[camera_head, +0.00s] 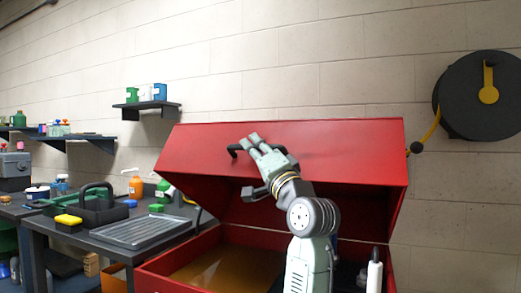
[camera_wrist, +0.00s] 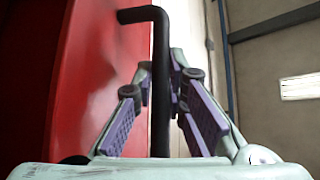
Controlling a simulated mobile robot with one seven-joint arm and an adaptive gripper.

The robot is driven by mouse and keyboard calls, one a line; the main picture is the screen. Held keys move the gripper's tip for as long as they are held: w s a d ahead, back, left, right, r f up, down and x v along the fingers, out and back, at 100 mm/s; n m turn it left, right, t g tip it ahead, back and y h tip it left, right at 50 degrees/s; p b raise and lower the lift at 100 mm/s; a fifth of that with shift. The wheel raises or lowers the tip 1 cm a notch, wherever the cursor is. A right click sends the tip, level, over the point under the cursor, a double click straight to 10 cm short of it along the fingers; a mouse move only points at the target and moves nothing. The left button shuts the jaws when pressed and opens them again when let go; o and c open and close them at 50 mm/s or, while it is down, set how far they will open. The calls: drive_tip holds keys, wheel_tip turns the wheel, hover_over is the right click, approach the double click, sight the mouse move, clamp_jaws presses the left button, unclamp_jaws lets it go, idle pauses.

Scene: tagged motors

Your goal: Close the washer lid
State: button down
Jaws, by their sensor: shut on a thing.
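The washer is a red box whose lid (camera_head: 345,155) is raised and tilted above the open basin (camera_head: 180,265). A black bar handle (camera_head: 234,151) is fixed to the lid's outer face. My gripper (camera_head: 254,140) is at the handle, its fingers around the bar. In the wrist view, the handle (camera_wrist: 160,110) runs upright between the two purple-padded fingers of my gripper (camera_wrist: 161,75), and the red lid (camera_wrist: 85,70) fills the left side. My gripper is shut on the handle; the exact pad contact is partly hidden.
A dark workbench (camera_head: 40,228) left of the washer holds a ribbed tray (camera_head: 145,232), a black caddy (camera_head: 95,205) and an orange bottle (camera_head: 135,187). A wall shelf (camera_head: 147,105) is above. A hose reel (camera_head: 480,100) hangs at right. A white cylinder (camera_head: 374,275) stands at the basin's right.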

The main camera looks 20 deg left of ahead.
drive_tip(key=s+f+n+g+y+b, duration=0.1)
drive_tip(key=s+f+n+y+b, duration=0.1)
drive_tip(key=s+f+b, duration=0.4)
drive_tip(key=s+f+n+g+y+b, duration=0.2)
drive_tip(key=s+f+n+b, duration=0.2)
drive_tip(key=f+b, duration=1)
wheel_tip(320, 180, down, 9)
drive_tip(key=shift+s+a+r+n, duration=0.1)
drive_tip(key=shift+s+a+n, duration=0.25)
drive_tip(key=shift+s, duration=0.85)
drive_tip(key=c, duration=1.8)
unclamp_jaws()
drive_tip(key=shift+d, duration=0.1)
drive_tip(key=shift+c, duration=0.2)
drive_tip(key=shift+o, duration=1.2)
drive_tip(key=v, duration=0.7)
drive_tip(key=shift+d, duration=0.2)
